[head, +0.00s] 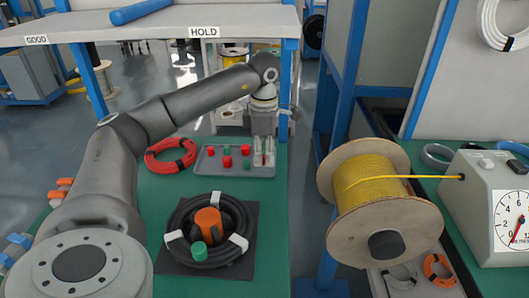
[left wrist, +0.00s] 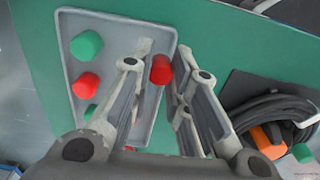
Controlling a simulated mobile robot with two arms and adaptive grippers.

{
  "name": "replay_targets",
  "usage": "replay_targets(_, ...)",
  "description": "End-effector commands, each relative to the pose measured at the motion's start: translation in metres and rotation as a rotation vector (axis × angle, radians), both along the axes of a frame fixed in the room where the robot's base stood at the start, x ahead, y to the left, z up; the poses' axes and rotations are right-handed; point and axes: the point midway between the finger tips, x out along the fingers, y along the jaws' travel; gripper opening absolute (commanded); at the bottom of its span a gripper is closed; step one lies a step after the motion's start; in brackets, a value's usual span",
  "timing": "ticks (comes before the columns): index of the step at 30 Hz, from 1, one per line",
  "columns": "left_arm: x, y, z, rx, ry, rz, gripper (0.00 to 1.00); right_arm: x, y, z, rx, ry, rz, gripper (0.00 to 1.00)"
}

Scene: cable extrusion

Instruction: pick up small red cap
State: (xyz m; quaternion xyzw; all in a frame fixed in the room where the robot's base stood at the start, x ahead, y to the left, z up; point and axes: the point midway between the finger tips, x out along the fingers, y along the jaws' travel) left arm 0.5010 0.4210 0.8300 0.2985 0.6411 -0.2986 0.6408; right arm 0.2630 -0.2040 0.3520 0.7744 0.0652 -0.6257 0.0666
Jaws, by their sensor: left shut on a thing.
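A small red cap (left wrist: 161,69) sits between the fingertips of my left gripper (left wrist: 163,72) in the left wrist view; the gripper is shut on it. In the head view my left gripper (head: 264,158) points down at the right end of the grey tray (head: 208,170). I cannot tell whether the held cap still touches the tray. Other red caps (head: 227,162) and green caps (head: 246,163) stand in the tray to the left of the gripper. In the left wrist view another red cap (left wrist: 86,85) and a green cap (left wrist: 86,44) show. My right gripper is not in view.
A red cable coil (head: 165,163) lies left of the tray. A black cable coil (head: 178,248) with an orange piece (head: 208,222) and a green piece (head: 199,252) lies in front. A shelf (head: 165,27) hangs above. A yellow cable spool (head: 345,205) stands right.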

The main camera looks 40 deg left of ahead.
Motion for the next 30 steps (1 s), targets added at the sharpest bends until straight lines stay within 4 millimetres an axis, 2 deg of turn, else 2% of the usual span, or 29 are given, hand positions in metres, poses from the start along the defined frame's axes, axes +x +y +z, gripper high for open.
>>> replay_targets(18, -0.079, -0.066, 0.0, 0.002, -0.001, -0.002, 0.1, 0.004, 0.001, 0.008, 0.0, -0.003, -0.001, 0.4)
replay_targets(30, -0.112, -0.094, 0.0, 0.0, 0.0, -0.001, 0.1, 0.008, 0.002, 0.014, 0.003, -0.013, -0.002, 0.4)
